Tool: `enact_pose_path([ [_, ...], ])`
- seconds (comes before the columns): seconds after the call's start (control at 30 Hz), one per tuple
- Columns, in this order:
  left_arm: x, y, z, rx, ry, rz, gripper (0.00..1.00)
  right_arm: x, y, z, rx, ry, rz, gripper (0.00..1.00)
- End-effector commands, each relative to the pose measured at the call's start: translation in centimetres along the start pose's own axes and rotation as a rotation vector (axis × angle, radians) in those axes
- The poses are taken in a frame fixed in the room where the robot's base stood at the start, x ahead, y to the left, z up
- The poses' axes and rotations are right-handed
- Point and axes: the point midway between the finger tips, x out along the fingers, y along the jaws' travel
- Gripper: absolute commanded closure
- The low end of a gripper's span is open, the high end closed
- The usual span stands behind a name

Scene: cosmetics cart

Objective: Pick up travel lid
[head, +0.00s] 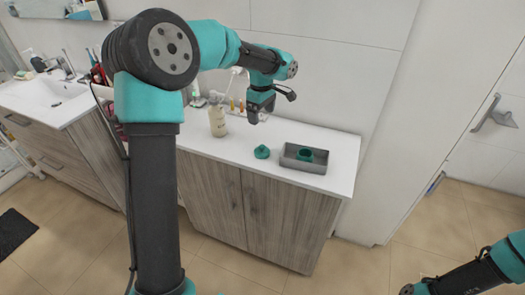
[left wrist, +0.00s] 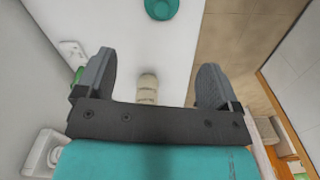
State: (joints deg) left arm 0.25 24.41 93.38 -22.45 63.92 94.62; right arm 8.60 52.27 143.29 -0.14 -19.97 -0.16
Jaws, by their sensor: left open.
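A small green lid-like piece with a raised middle (head: 262,152) sits on the white counter, left of a grey tray. It also shows as a round teal piece (left wrist: 161,8), cut by the top edge of the left wrist view. I take it for the travel lid. Another green, ring-like piece (head: 306,155) lies inside the grey tray (head: 288,162). My left gripper (head: 257,113) is above the counter, up and behind the lid in the head view, apart from it. Its jaws (left wrist: 155,82) are open and hold nothing.
A cream bottle (head: 217,120) stands on the counter left of the lid; a beige bottle (left wrist: 147,88) shows between the jaws in the left wrist view. Small bottles stand along the wall. The counter (head: 225,150) is clear in front of the lid.

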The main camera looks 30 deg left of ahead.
Motion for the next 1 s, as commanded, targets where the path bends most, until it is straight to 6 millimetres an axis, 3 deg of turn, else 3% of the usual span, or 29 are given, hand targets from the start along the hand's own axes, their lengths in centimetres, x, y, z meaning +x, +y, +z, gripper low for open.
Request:
enact_pose_path([
  [0.4,7.2,-0.1,0.0,0.001,0.000,-0.004,0.13,0.0,0.0,0.0,0.000,0.000,0.000,0.57],
  [0.6,10.0,-0.1,0.1,0.000,-0.001,-0.003,0.13,0.0,0.0,0.0,0.000,0.000,0.000,0.57],
  [1.0,10.5,0.0,0.0,0.000,0.000,0.000,0.13,0.0,0.0,0.0,0.000,0.000,0.000,0.57],
])
